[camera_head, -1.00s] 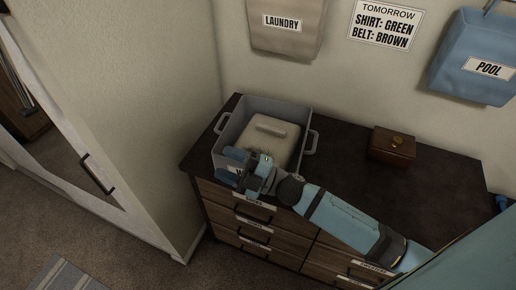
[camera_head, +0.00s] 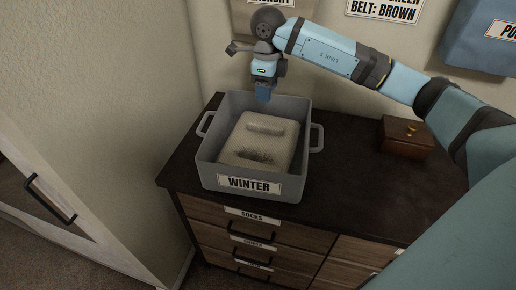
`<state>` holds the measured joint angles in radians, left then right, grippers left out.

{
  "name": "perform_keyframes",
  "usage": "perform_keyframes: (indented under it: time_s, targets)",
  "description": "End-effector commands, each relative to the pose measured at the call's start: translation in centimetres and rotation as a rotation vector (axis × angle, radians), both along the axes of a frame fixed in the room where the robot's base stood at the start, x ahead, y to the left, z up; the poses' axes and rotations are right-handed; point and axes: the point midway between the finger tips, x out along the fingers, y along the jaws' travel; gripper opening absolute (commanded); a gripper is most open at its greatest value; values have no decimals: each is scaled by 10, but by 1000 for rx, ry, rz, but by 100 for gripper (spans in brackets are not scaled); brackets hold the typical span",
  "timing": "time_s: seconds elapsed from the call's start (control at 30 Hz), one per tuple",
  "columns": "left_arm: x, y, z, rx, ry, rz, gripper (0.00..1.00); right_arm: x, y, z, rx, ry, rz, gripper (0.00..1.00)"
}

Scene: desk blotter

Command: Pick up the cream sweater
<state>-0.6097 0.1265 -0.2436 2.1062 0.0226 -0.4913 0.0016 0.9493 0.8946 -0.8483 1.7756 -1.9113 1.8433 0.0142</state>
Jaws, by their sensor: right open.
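The cream sweater (camera_head: 262,139) lies folded inside a grey bin (camera_head: 206,174) labelled WINTER on top of the dresser. It has a raised fold near its far side and a dark speckled patch near its front. My right gripper (camera_head: 264,97) is above the far edge of the bin, pointing down, with its arm coming in from the right. It is open and apart from the sweater. Its fingers overlap in this view, so the gap between them is hidden. My left gripper is not in view.
A small wooden box (camera_head: 407,137) stands on the dresser top (camera_head: 350,170), right of the bin. The top between them is clear. Labelled drawers (camera_head: 255,220) are below. A laundry bag (camera_head: 240,18) and a blue bag (camera_head: 485,40) hang on the wall. A closet door (camera_head: 45,205) is at left.

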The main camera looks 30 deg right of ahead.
Motion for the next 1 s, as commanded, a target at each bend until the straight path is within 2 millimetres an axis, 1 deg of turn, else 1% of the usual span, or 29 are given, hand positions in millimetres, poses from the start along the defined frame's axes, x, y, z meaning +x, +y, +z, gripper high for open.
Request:
perform_keyframes:
  time_s: [0.03,0.1,0.2,0.3,0.57,0.67,0.83,0.9,1.0]
  targets:
    - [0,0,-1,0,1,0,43,-1,0,-12,-1,6,0,53]
    - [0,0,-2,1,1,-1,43,-1,0,-27,2,5,0,53]
    - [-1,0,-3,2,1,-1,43,-1,1,-46,3,5,1,53]
    - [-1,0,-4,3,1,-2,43,-1,1,-61,3,4,2,53]
    - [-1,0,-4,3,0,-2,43,0,1,-77,5,4,1,53]
    - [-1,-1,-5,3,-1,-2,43,2,1,-88,5,4,1,53]
    - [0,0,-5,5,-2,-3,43,4,1,-115,5,4,2,53]
    - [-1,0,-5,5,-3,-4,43,4,1,-121,5,3,2,53]
    - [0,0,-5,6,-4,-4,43,4,1,-124,6,2,2,53]
